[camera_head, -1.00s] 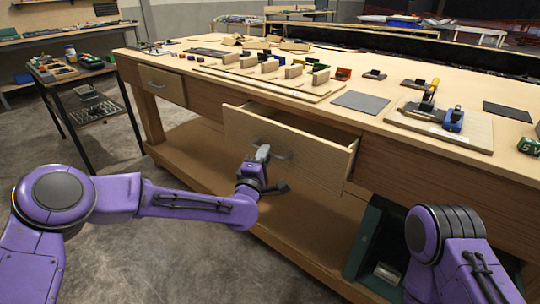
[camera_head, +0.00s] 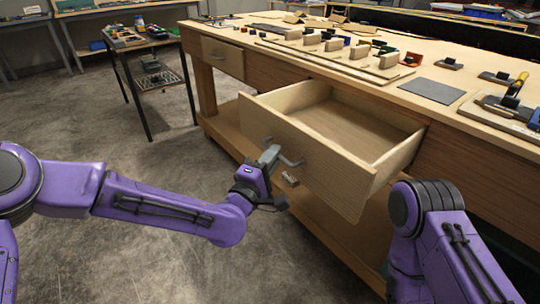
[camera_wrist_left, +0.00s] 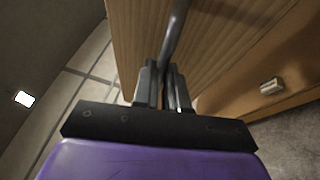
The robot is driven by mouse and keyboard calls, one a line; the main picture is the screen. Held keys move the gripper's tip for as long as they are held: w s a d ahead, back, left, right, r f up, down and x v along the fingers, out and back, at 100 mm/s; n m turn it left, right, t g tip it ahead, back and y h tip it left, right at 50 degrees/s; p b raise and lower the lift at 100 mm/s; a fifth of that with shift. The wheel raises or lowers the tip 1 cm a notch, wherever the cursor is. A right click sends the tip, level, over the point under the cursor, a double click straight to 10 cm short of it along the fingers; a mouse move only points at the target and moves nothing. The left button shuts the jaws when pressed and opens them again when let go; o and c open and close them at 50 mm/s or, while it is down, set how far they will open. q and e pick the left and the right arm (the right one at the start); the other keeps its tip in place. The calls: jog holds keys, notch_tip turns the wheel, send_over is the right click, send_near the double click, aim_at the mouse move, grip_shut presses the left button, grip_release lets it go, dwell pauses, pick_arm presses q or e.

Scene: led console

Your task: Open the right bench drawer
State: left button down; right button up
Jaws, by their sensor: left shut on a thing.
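The right bench drawer (camera_head: 315,165) is pulled well out of the bench, and its empty inside shows in the head view. Its grey bar handle (camera_head: 290,160) is on the front panel. My left gripper (camera_head: 270,157) is at the handle's left part. In the left wrist view, the left gripper's fingers (camera_wrist_left: 164,90) are shut on the dark handle bar (camera_wrist_left: 174,35), in front of the wooden drawer front (camera_wrist_left: 145,50). My right arm shows at the lower right of the head view, but its gripper is out of view.
The bench top (camera_head: 425,75) carries wooden blocks, a grey mat (camera_head: 433,90) and tools. A second, closed drawer (camera_head: 223,57) is at the left. A small dark cart (camera_head: 150,75) stands further back.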

pick_arm(q)
jog(key=c, duration=1.2)
grip_release()
jog(key=b+v, duration=0.1)
jog(key=v, duration=0.9)
jog(key=shift+s+a, duration=0.1)
jog(key=shift+s, duration=0.15)
